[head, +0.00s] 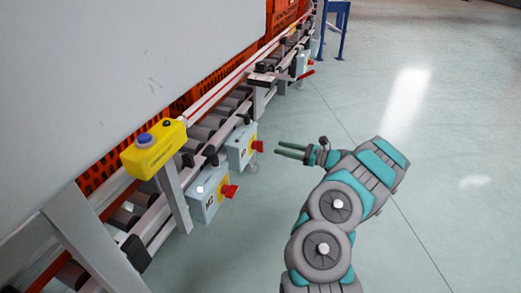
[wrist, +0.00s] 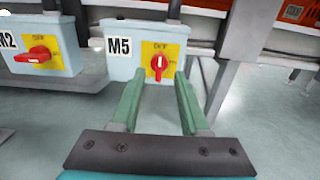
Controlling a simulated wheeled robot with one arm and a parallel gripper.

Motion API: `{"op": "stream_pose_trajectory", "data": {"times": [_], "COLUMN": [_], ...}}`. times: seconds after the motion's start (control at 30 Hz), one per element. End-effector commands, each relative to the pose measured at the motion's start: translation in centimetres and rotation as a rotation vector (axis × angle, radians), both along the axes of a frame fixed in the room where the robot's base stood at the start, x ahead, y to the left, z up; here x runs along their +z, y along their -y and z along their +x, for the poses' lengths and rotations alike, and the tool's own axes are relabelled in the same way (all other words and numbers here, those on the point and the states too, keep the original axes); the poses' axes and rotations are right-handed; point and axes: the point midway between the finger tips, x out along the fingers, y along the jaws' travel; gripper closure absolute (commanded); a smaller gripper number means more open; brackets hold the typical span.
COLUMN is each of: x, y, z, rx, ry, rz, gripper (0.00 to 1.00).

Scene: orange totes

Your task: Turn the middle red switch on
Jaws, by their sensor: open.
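The middle red switch (head: 257,146) is a rotary knob on a grey box (head: 238,150) along the conveyor. In the wrist view the same knob (wrist: 158,65) sits on a yellow plate of the box marked M5 (wrist: 118,65), its handle upright, towards the "OFF" lettering. My gripper (head: 279,149) is open and empty, pointing left at this knob with a small gap in the head view. In the wrist view the green fingertips (wrist: 159,74) lie either side of the knob; contact cannot be told.
A nearer box marked M2 (head: 203,200) has a red knob (wrist: 38,55) with its handle sideways. A farther switch box (head: 302,64) stands up the line. A yellow button box (head: 153,148) is mounted on the conveyor frame. Open floor (head: 440,120) lies right.

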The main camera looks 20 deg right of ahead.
Motion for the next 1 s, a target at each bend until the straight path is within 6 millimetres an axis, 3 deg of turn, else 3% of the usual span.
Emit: {"op": "stream_pose_trajectory", "data": {"times": [0.5,0.9,1.0], "x": [-0.1,0.0,0.0], "y": [-4.8,-5.3,-5.3], "z": [4.8,5.5,5.5], "rx": [0.003,0.0,0.0], "ry": [-0.001,-0.002,-0.001], "rz": [0.001,0.001,0.0], "gripper": [0.55,0.55,0.64]}}
